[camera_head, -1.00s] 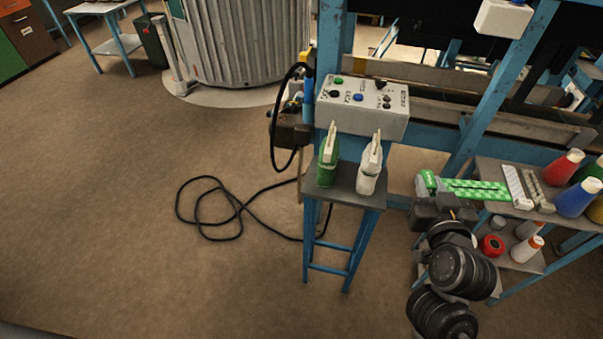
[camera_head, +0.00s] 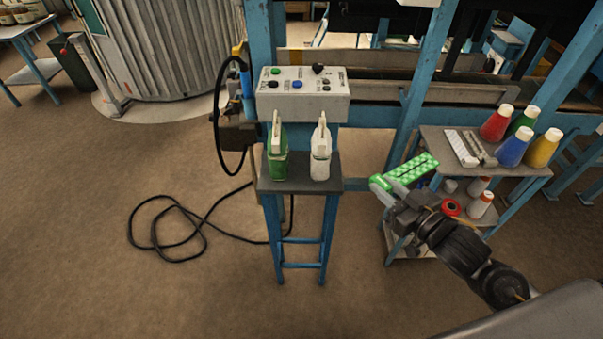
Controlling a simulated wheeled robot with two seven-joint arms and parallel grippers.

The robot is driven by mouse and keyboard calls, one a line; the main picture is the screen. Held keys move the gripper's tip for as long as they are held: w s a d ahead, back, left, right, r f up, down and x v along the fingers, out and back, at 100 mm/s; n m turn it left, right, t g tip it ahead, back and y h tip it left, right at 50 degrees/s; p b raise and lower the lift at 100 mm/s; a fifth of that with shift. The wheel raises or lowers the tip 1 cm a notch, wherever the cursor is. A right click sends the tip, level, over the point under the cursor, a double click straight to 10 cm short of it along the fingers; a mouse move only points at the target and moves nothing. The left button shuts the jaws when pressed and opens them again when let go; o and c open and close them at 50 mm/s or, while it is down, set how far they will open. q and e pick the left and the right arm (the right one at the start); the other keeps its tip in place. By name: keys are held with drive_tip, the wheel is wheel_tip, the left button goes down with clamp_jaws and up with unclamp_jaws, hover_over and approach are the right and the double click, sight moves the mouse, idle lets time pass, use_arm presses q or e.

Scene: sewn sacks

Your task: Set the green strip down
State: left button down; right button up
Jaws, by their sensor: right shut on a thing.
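The green strip (camera_head: 414,168) is a flat, patterned piece with a bright green face. My right gripper (camera_head: 386,186) is shut on its near left end. The strip points up and right from the jaws, close to the left edge of the small side table (camera_head: 512,172). I cannot tell whether it touches the table. A white strip (camera_head: 461,148) and a grey strip (camera_head: 482,150) lie side by side on the tabletop, to the right of the green one. My left gripper is out of view.
Red (camera_head: 496,124), green (camera_head: 523,121), blue (camera_head: 513,148) and yellow (camera_head: 543,149) bottles crowd the table's right side. A narrow stand (camera_head: 300,185) holds a green and a white tool below a control box (camera_head: 303,103). A black cable (camera_head: 165,255) loops on the floor.

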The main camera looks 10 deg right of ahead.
drive_tip(key=s+a+n+g+y, duration=0.2)
drive_tip(key=s+a+y, duration=0.1)
drive_tip(key=a, duration=0.1)
drive_tip(key=w+a+f+p, duration=0.2)
drive_tip(key=w+a+f, duration=0.4)
drive_tip(key=w+f, duration=0.6)
drive_tip(key=shift+w+a+f, duration=0.15)
drive_tip(key=shift+w+f, duration=0.25)
drive_tip(key=shift+f, duration=0.35)
drive_tip(key=shift+f, duration=0.2)
drive_tip(key=o, duration=1)
